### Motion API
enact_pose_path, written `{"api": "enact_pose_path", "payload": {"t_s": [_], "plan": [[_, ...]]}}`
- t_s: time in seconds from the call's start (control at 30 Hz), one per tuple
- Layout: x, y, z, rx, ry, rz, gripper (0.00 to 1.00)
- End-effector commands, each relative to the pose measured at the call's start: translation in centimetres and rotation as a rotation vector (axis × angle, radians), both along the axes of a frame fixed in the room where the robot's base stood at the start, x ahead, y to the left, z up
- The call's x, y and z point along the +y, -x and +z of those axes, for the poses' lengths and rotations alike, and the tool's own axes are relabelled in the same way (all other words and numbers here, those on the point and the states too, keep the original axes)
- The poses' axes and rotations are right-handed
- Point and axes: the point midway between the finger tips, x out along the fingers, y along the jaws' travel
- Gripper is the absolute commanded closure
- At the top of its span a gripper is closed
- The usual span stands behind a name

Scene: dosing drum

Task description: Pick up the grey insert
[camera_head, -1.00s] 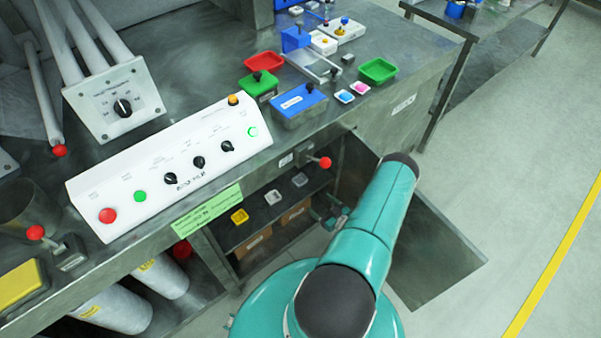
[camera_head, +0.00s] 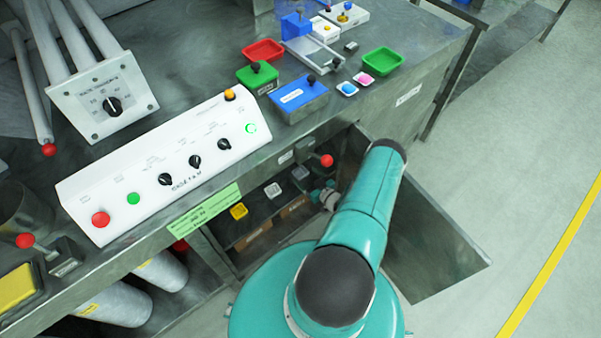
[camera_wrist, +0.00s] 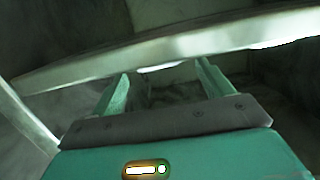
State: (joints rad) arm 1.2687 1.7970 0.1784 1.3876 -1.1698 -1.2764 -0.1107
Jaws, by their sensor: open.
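Inside the open cabinet under the bench, small inserts lie on a shelf in the head view: a yellow one (camera_head: 239,211), a pale one (camera_head: 272,190) and a greyish one (camera_head: 300,173). The greyish one looks like the grey insert, but the two paler ones are hard to tell apart. My gripper shows in the wrist view (camera_wrist: 163,88), its two green fingers apart with nothing seen between them. In the head view my arm's end is at the cabinet opening, right of the greyish insert, partly hidden by my own arm. No insert is clear in the dark wrist view.
A pale metal edge (camera_wrist: 160,55) crosses just beyond my fingers in the wrist view. An open cabinet door (camera_head: 430,245) stands to the right. The white control panel (camera_head: 165,165) lies on the bench above.

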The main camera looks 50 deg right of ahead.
Motion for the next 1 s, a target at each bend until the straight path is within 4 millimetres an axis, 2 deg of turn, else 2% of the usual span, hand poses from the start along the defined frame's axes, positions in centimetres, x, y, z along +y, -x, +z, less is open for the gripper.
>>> {"api": "enact_pose_path", "payload": {"t_s": [0.3, 0.6, 0.83, 0.87, 1.0], "plan": [[-0.7, -4.5, -0.8, -0.002, 0.001, 0.000, 0.21], [-0.8, -5.1, -0.9, -0.001, 0.001, 0.000, 0.21], [-0.8, -5.1, -0.9, -0.001, 0.001, -0.001, 0.66], [-0.8, -5.1, -0.9, -0.001, 0.001, -0.001, 0.70], [-0.8, -5.1, -0.9, -0.001, 0.001, -0.001, 0.70]]}}
